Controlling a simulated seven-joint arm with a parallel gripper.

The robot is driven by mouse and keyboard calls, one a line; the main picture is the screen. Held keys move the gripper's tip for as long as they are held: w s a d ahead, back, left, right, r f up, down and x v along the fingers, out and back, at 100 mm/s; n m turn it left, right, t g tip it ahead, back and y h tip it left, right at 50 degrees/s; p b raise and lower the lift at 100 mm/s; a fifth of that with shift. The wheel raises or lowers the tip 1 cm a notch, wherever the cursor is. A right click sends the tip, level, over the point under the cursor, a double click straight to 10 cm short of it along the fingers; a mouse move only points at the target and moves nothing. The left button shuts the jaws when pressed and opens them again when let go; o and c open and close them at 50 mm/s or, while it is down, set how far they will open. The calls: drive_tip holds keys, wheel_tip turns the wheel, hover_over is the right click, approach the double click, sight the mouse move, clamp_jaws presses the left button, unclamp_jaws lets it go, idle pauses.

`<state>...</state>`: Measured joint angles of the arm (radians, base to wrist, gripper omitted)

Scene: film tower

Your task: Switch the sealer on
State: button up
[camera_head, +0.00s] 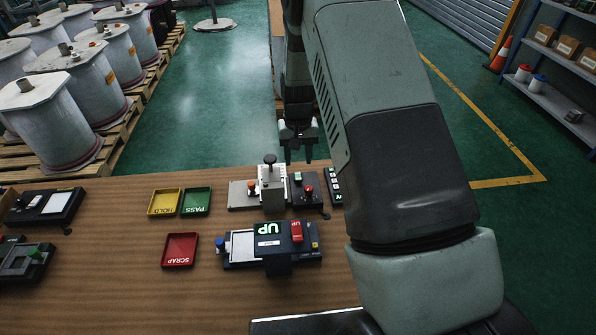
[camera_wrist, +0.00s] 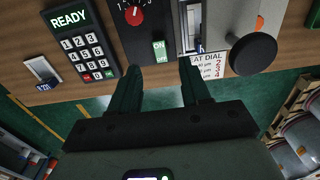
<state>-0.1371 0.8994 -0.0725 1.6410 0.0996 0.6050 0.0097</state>
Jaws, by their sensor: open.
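The sealer (camera_head: 272,188) stands at the far edge of the wooden bench in the head view, with a pale press body, a black-knobbed lever and a dark control box (camera_head: 305,198). In the wrist view its control box carries a red dial (camera_wrist: 134,15) and a small switch (camera_wrist: 159,50) marked ON and OFF. I cannot tell which way the switch is set. My gripper (camera_head: 298,158) is open and empty just beyond the sealer's far side. In the wrist view my gripper (camera_wrist: 160,68) has its two fingers spread either side of the switch's line, apart from it.
A keypad (camera_wrist: 85,45) reading READY is beside the control box. A black device with a green UP display (camera_head: 268,228) stands nearer on the bench. Yellow (camera_head: 164,214), green (camera_head: 196,213) and red (camera_head: 180,262) trays lie left. Drums on pallets (camera_head: 120,130) stand beyond the bench.

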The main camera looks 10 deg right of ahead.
sight(298, 177)
wheel_tip(298, 177, down, 7)
drive_tip(key=shift+r, duration=0.2)
